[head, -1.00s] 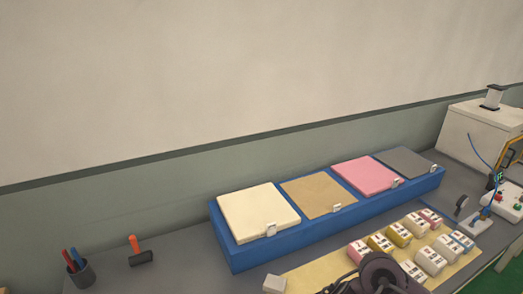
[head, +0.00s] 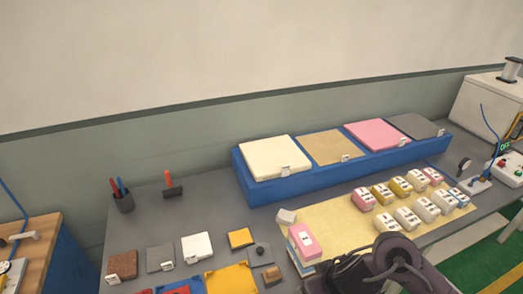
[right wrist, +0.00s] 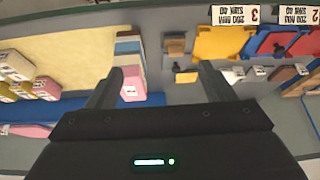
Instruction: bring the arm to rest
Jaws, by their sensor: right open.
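My right arm (head: 398,262) shows as dark rounded links at the bottom of the head view. In the right wrist view my right gripper (right wrist: 158,85) is open, its two fingers spread wide with nothing held between them. Beyond the fingers is a small stack of pink, white and blue blocks (right wrist: 130,80), apart from the jaws as far as I can tell. This stack (head: 303,243) also stands at the left end of the yellow mat in the head view. My left gripper is not in view.
A blue rack (head: 300,185) holds cream, tan, pink and grey pads. Several small labelled blocks (head: 402,205) sit on the yellow mat (head: 335,222). Sample tiles (head: 160,257), yellow trays (head: 230,280) and a pen cup (head: 123,203) lie left. The grey table (head: 210,215) has bare space left of the rack.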

